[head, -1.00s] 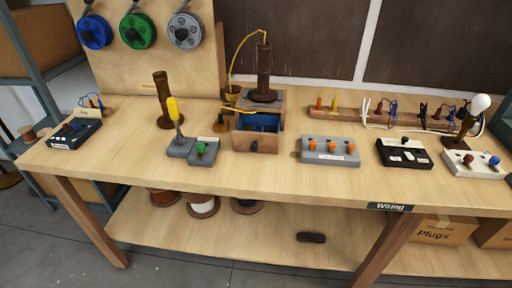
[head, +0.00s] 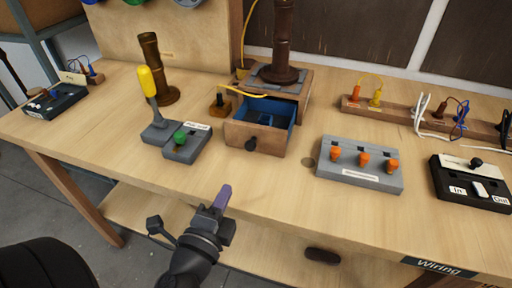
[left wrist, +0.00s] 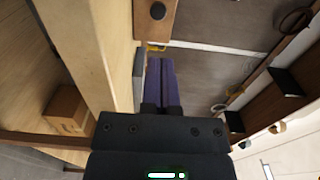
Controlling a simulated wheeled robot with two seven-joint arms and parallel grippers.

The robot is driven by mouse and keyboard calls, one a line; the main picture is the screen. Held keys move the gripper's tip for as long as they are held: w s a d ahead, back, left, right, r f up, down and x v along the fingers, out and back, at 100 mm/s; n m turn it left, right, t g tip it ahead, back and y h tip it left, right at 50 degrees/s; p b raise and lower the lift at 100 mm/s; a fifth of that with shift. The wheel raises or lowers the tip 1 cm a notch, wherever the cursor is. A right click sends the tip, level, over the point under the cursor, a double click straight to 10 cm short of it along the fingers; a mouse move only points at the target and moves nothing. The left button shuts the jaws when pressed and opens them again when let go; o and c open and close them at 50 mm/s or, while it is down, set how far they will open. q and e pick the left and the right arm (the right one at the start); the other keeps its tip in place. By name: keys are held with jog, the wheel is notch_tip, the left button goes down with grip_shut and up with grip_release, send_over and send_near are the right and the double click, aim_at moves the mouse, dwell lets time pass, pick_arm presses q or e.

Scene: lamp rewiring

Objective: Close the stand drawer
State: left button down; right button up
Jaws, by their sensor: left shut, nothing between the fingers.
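The wooden stand (head: 298,77) is at the back middle of the table, with a dark column on top. Its drawer (head: 238,132) is pulled out toward me, showing a blue inside. A dark round knob (head: 251,145) is on the drawer front. In the left wrist view a wooden panel with a dark knob (left wrist: 157,11), seemingly the drawer front, shows at the top. My left gripper (head: 222,198) is shut and empty, in front of the drawer and apart from it, near the table's front edge. Its purple fingers show in the left wrist view (left wrist: 163,82). My right gripper is out of view.
A grey box (head: 360,170) with orange knobs stands right. A yellow wire (head: 248,93) runs by the drawer's rear. Bare tabletop lies before the drawer.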

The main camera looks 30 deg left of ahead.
pick_arm(q)
jog(key=p, duration=0.2)
send_near(248, 147)
jog(key=shift+x, duration=1.2)
jog(key=x, duration=0.4)
jog(key=shift+w+a, duration=0.1)
jog(key=shift+w, duration=0.4)
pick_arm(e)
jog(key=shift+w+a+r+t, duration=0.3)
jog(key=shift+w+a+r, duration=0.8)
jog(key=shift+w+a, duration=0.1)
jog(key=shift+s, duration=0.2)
